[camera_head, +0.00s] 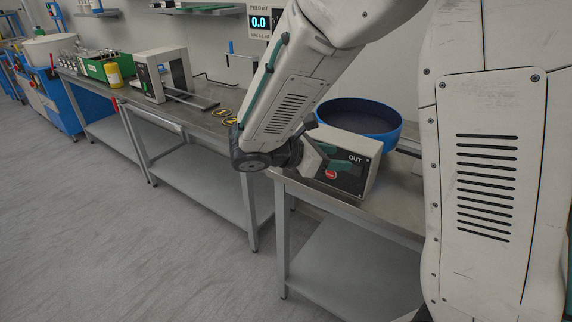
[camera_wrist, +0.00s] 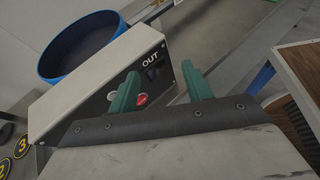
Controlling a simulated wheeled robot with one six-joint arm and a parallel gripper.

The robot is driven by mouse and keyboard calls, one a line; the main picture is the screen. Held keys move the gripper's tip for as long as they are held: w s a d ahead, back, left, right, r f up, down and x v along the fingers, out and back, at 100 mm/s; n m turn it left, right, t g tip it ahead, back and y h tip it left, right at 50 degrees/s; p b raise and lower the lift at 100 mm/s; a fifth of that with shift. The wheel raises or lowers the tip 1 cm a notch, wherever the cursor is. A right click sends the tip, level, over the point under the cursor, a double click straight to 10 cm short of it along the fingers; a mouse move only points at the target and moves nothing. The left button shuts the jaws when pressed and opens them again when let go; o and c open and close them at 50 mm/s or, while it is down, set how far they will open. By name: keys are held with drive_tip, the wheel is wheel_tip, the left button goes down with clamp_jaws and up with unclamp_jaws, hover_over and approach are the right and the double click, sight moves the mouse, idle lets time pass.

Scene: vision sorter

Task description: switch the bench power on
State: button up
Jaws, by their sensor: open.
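A pale control box (camera_head: 366,155) stands on the steel bench, with a dark front panel marked OUT. A red button (camera_head: 331,174) is low on that panel; it also shows in the wrist view (camera_wrist: 141,99), partly behind a finger. A small dark control (camera_wrist: 153,72) sits under the OUT label in the wrist view; its setting is too small to tell. My gripper (camera_wrist: 160,70) has two green fingers spread apart with nothing between them. They reach in front of the panel; whether they touch it I cannot tell. Which control is the bench power is not readable.
A blue round bowl (camera_head: 360,119) stands behind the box. The steel bench (camera_head: 400,207) continues right. To the left, another bench holds a white machine (camera_head: 148,78), a yellow jar (camera_head: 114,75) and a green bin (camera_head: 92,66). The floor in front is clear.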

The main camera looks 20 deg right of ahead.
drive_tip(key=w+a+f+n+t, duration=1)
drive_tip(key=w+a+f+n, duration=0.1)
drive_tip(key=a+n, duration=0.15)
drive_tip(key=x, duration=0.8)
drive_tip(key=shift+s+d+h, duration=0.2)
drive_tip(key=shift+d+h, duration=0.1)
drive_tip(key=shift+h, duration=0.1)
drive_tip(key=shift+n, duration=0.25)
drive_tip(key=c, duration=0.9)
